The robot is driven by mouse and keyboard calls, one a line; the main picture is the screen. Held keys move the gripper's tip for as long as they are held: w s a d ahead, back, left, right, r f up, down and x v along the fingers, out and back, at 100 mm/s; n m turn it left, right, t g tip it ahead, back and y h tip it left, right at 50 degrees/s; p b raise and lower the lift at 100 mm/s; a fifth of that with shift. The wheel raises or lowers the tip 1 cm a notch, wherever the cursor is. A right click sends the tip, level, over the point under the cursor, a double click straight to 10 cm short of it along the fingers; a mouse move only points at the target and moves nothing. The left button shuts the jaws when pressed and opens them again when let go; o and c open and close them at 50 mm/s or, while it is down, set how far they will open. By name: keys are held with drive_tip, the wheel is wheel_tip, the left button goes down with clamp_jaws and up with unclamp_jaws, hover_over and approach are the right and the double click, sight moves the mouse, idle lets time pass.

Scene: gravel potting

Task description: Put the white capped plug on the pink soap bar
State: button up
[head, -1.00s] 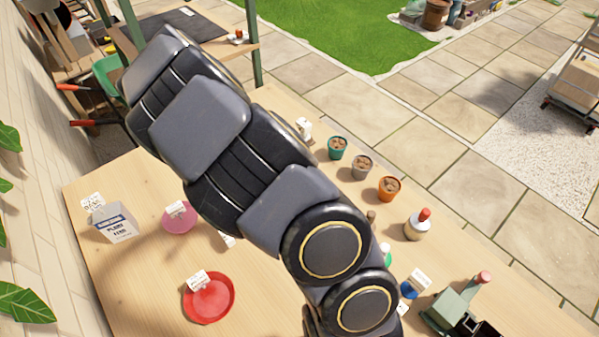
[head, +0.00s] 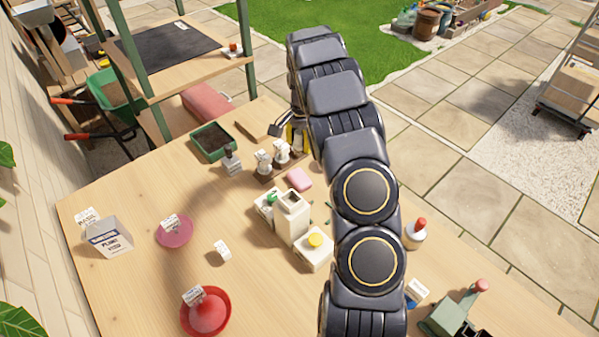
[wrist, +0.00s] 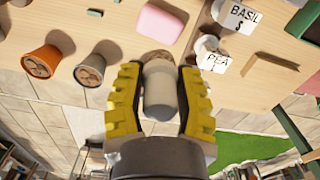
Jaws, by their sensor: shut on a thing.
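The pink soap bar (head: 299,179) lies on the table, behind the white block-like fixture in the head view. It also shows at the top of the wrist view (wrist: 160,22), beyond my fingertips and apart from them. My gripper (wrist: 159,78), with yellow ridged fingers, is shut on a pale, whitish-grey plug (wrist: 161,96). The plug's wider, greyer end points toward the wrist. In the head view my gripper (head: 294,138) is behind the soap at the table's far edge, partly hidden by my arm, and the plug cannot be made out.
A white fixture (head: 291,224) with a yellow button stands before the soap. A green tray of soil (head: 211,143) is farther left.

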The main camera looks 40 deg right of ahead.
sight(299, 177)
wheel_tip(299, 177, down, 9)
drive_tip(key=shift+f, duration=0.1)
idle(0.3)
drive_tip(key=shift+a, duration=0.1)
drive_tip(key=o, duration=0.9)
drive_tip(key=shift+f, duration=0.1)
